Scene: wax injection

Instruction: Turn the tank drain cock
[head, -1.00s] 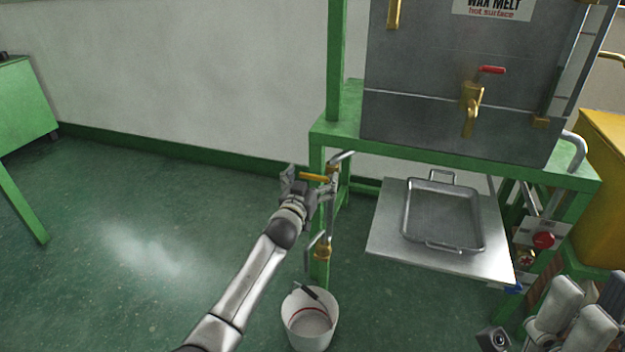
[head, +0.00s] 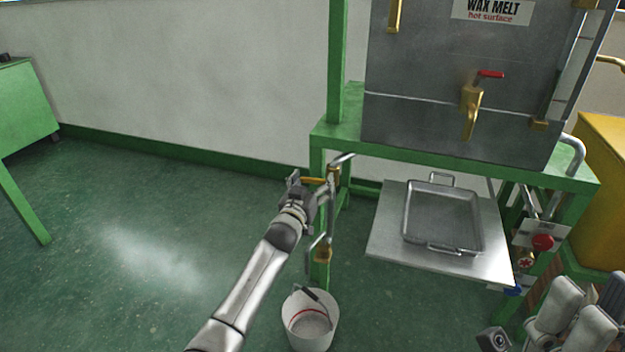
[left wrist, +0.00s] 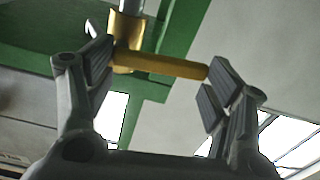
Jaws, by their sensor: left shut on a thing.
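The drain cock is a brass valve (head: 333,174) on the pipe at the left front leg of the green stand. Its yellow lever (head: 313,181) points left, roughly level. My left gripper (head: 306,187) is at this lever. In the left wrist view the lever (left wrist: 160,65) spans between the two finger pads, and the gripper (left wrist: 158,72) is shut on it end to end. The brass body (left wrist: 127,38) sits beside the left finger.
The grey wax tank (head: 430,105) with a red-handled brass tap (head: 472,105) stands on the green stand (head: 450,160). A metal tray (head: 408,225) lies on a plate (head: 385,240) below. A white bucket (head: 291,322) stands under the pipe. The floor at left is clear.

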